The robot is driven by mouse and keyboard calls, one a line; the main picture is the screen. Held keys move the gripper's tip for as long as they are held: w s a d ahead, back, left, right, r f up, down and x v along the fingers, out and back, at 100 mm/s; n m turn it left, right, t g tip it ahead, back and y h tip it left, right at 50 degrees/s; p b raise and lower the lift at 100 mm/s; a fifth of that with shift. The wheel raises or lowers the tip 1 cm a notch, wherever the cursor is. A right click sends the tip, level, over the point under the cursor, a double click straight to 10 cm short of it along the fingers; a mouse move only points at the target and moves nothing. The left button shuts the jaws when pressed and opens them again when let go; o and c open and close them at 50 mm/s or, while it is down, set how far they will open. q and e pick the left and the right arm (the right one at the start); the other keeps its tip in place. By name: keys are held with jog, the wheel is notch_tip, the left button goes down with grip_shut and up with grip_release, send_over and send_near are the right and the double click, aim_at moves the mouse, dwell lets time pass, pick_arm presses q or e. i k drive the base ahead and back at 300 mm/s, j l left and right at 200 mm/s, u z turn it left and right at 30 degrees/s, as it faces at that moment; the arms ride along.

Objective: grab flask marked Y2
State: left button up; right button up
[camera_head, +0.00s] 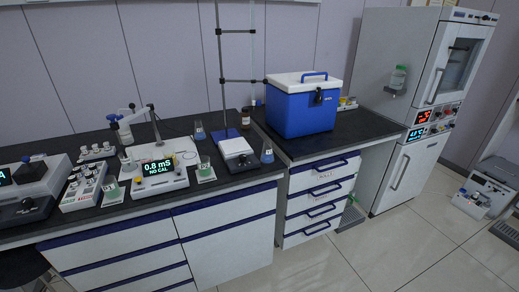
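Two small flasks with bluish contents stand on the dark bench: one flask (199,131) near the back, left of the stand, and another flask (267,153) at the right, beside the white balance (236,148). Both seem to carry labels, but the marks are too small to read, so I cannot tell which is Y2. Neither of my grippers shows in the head view.
Beakers with green contents (112,188) (204,168) stand near the front edge around the conductivity meter (158,168). A tall stand (221,70) rises behind the balance. A blue cooler (302,108) sits to the right. The floor in front is clear.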

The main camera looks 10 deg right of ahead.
aim_at(200, 134)
jog(key=i+j+z, duration=0.15)
jog(key=i+j, duration=0.15)
jog(key=i+j+z, duration=0.15)
jog(key=j, duration=0.35)
jog(key=i+j+z, duration=0.15)
jog(key=i+j, duration=0.2)
